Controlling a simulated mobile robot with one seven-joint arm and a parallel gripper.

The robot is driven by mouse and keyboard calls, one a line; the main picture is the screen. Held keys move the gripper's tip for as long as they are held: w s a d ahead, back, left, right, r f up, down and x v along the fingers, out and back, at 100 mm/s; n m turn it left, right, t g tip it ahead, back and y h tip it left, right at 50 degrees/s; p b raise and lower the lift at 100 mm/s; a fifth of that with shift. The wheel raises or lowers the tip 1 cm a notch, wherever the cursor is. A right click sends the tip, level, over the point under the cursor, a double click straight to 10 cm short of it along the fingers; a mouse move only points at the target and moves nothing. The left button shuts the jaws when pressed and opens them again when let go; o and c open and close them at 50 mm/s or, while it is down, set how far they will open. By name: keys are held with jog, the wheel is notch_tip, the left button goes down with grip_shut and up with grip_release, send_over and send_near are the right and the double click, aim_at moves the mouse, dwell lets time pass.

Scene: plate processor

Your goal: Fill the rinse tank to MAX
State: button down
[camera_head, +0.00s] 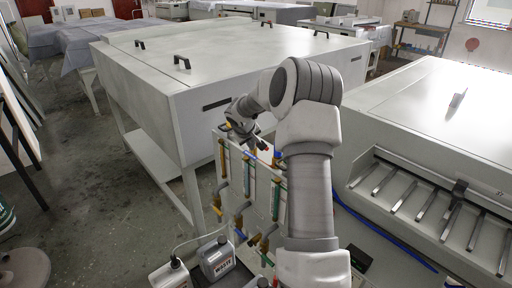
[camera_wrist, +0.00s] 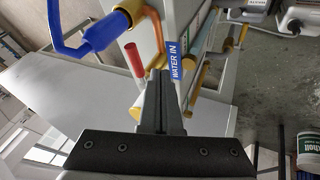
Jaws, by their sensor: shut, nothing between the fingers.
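My gripper (camera_head: 262,150) is at the upper part of a white pipe panel (camera_head: 262,190) in the head view. In the wrist view my gripper (camera_wrist: 160,76) is shut and empty, its fingertips close beside a blue "WATER IN" label (camera_wrist: 176,62). A red handle (camera_wrist: 135,60) is just left of the fingertips, and a copper-coloured pipe (camera_wrist: 154,28) curves above them. I cannot tell whether the fingers touch any of these. A blue fitting (camera_wrist: 98,34) is at the upper left. Upright tubes (camera_head: 247,178) stand on the panel; no MAX mark or level is readable.
A big white cabinet (camera_head: 215,75) stands behind the panel, and a processor with a slotted roller bay (camera_head: 430,205) is on the right. The floor at left (camera_head: 100,190) is mostly clear.

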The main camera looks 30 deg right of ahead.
jog(key=s+a+r+n+t+y+p, duration=0.1)
jog(key=s+a+r+p, duration=0.2)
jog(key=s+a+r, duration=0.75)
jog(key=s+a+r+p, duration=0.2)
jog(key=s+a+r, duration=0.6)
jog(key=a+r, duration=0.5)
jog(key=s+a+y+p, duration=0.1)
jog(key=s+a+y, duration=0.1)
jog(key=s, duration=0.7)
jog(key=s+a+r+y+p, duration=0.1)
jog(key=s+a+y, duration=0.1)
jog(key=s+a, duration=0.3)
jog(key=s, duration=0.4)
jog(key=shift+s+m+p, duration=0.2)
jog(key=shift+m+p, duration=0.1)
jog(key=shift+d+r, duration=0.1)
